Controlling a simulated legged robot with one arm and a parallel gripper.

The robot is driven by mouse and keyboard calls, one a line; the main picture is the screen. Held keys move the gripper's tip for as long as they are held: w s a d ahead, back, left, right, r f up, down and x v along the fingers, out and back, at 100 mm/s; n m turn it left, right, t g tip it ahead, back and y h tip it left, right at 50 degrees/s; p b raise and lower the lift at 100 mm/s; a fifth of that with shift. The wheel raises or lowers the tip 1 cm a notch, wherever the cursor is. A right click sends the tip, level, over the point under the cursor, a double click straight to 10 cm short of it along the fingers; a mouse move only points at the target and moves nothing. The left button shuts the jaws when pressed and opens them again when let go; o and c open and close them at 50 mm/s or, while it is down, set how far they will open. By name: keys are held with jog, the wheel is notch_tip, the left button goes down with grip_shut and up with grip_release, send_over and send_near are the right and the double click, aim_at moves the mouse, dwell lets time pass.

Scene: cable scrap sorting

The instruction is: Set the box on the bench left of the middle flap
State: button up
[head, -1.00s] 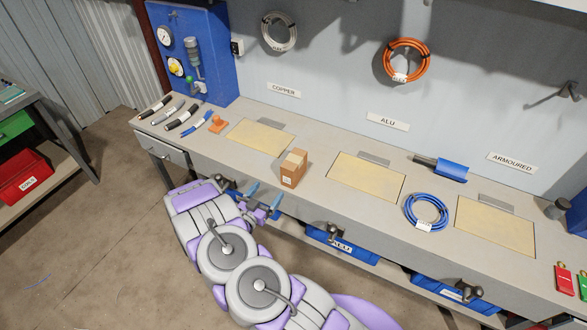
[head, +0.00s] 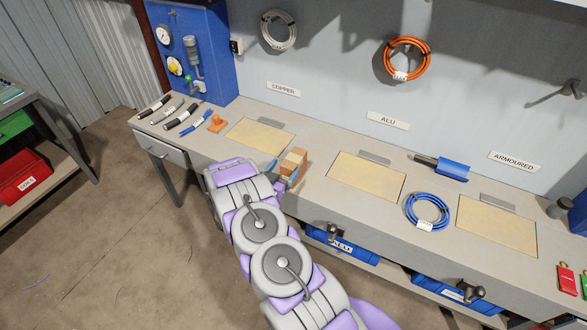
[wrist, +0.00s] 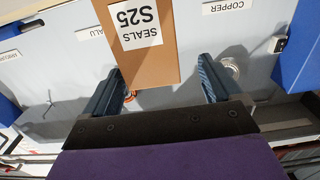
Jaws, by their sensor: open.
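A small brown cardboard box (head: 293,164) stands upright on the grey bench (head: 318,180), between the left flap (head: 260,136) and the middle flap (head: 366,177), left of the middle one. In the wrist view the box (wrist: 140,50) shows a white label reading SEALS S25, upside down. My gripper (head: 281,171) is open at the front of the box. In the wrist view its two blue fingers (wrist: 158,82) are spread, with the box's face between or just beyond them. I cannot tell whether either finger touches it. My arm hides part of the bench front.
A blue cable coil (head: 427,211) lies between the middle and right flaps (head: 497,226). An orange stamp-like object (head: 216,123) and several cable pieces (head: 182,115) lie at the bench's left end. Blue bins (head: 342,245) sit under the front edge.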

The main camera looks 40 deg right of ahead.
aim_at(292, 160)
jog(key=x, duration=0.4)
jog(key=shift+s+d+b, duration=0.1)
jog(key=shift+s+b, duration=0.25)
jog(key=shift+s, duration=0.05)
jog(key=shift+w+d, duration=0.25)
jog(key=shift+d, duration=0.35)
jog(key=shift+c, duration=0.2)
jog(key=shift+a, duration=0.1)
jog(key=c, duration=1.4)
jog(key=shift+o, duration=0.2)
jog(key=shift+r, duration=0.15)
